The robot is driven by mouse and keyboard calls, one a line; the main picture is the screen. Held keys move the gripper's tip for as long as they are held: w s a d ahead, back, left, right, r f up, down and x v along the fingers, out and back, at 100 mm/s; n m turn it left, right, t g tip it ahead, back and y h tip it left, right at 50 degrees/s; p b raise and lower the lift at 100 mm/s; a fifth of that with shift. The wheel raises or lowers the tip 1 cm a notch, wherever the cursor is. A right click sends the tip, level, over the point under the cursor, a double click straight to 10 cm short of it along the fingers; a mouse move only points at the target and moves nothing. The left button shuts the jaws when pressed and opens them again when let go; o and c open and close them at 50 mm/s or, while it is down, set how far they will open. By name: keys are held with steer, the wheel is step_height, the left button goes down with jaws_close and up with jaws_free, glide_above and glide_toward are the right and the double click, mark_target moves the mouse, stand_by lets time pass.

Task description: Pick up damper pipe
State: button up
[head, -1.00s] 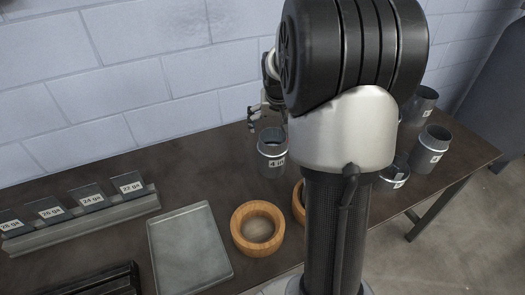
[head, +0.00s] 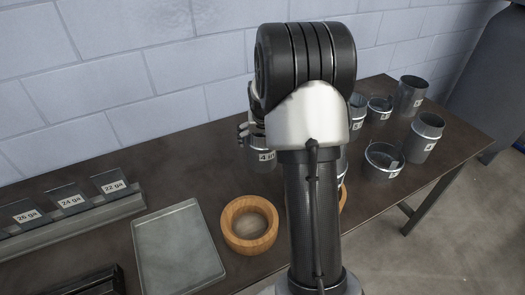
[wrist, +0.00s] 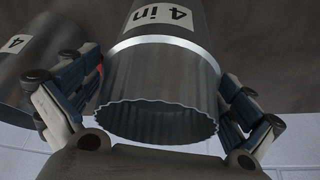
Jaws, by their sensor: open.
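A grey metal pipe labelled "4 in" (head: 259,157) stands on the dark table, partly hidden behind my arm. In the wrist view the pipe (wrist: 160,75) shows a crimped open rim and a bright band, and it lies between my fingers. My gripper (wrist: 166,82) is open, with one finger on each side of the pipe. In the head view my gripper (head: 246,130) is at the pipe's top, mostly hidden by my arm. I cannot tell from its outside whether this pipe has a damper in it.
A second labelled pipe (wrist: 32,65) stands close beside the left finger. Several other pipes, such as one at the right (head: 424,137), stand on the table (head: 185,183). A wooden ring (head: 249,226), a metal tray (head: 180,252) and a rack of gauge-labelled sheets (head: 75,215) are nearer and left.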

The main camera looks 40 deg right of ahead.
steer(key=shift+c, duration=0.5)
steer(key=c, duration=1.1)
steer(key=shift+r, duration=0.1)
